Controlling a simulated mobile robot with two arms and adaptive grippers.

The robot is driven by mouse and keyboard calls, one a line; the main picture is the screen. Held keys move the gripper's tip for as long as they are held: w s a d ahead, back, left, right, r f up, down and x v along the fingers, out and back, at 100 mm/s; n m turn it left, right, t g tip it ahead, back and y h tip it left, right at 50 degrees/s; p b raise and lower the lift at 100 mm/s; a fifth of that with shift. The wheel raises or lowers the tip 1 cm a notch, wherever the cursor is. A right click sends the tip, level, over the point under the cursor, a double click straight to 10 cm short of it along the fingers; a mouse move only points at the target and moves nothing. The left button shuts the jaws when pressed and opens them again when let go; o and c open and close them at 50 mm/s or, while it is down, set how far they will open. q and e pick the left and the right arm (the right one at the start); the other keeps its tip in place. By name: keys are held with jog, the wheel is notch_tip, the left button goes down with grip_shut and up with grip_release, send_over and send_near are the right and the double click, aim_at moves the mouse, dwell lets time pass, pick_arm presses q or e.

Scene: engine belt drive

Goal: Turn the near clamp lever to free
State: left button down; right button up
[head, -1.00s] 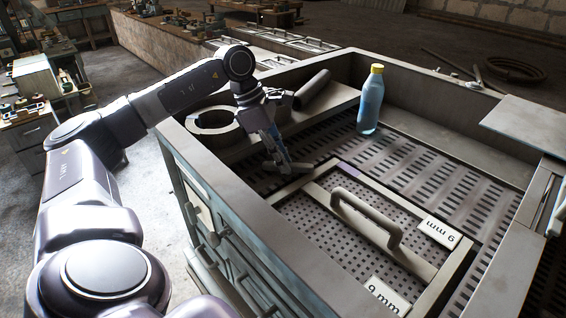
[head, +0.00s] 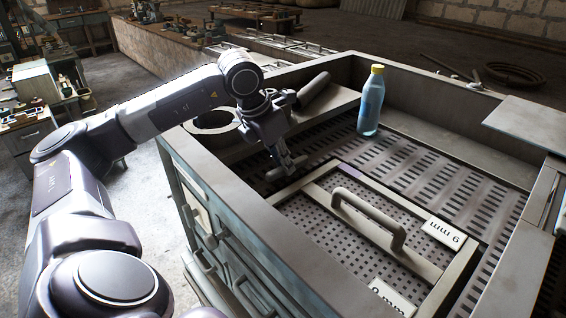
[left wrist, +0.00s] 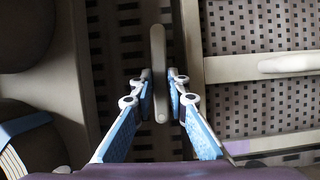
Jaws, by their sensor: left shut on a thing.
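The near clamp lever (left wrist: 159,60) is a slim pale bar with a rounded end, seen between my left fingers in the left wrist view. My left gripper (left wrist: 160,88) is shut on it, with one blue-padded finger on each side. In the head view my left gripper (head: 286,160) points down at the lever (head: 274,175), beside the left corner of the framed perforated screen (head: 322,200). The gripper partly covers the lever there, so its exact angle is hard to read. My right gripper is not in view.
The screen has a raised handle (head: 370,218) and a "9 mm" label (head: 443,233). A blue bottle with a yellow cap (head: 371,100) stands on the slotted deck behind. A round collar (head: 212,122) and the box's left wall (head: 225,185) lie close to my left arm.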

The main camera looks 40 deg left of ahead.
pick_arm(q)
jog(key=shift+r+n, duration=0.1)
jog(key=shift+n, duration=0.2)
jog(key=c, duration=1.9)
grip_release()
jog(key=v, duration=1.2)
jog(key=shift+d, duration=0.15)
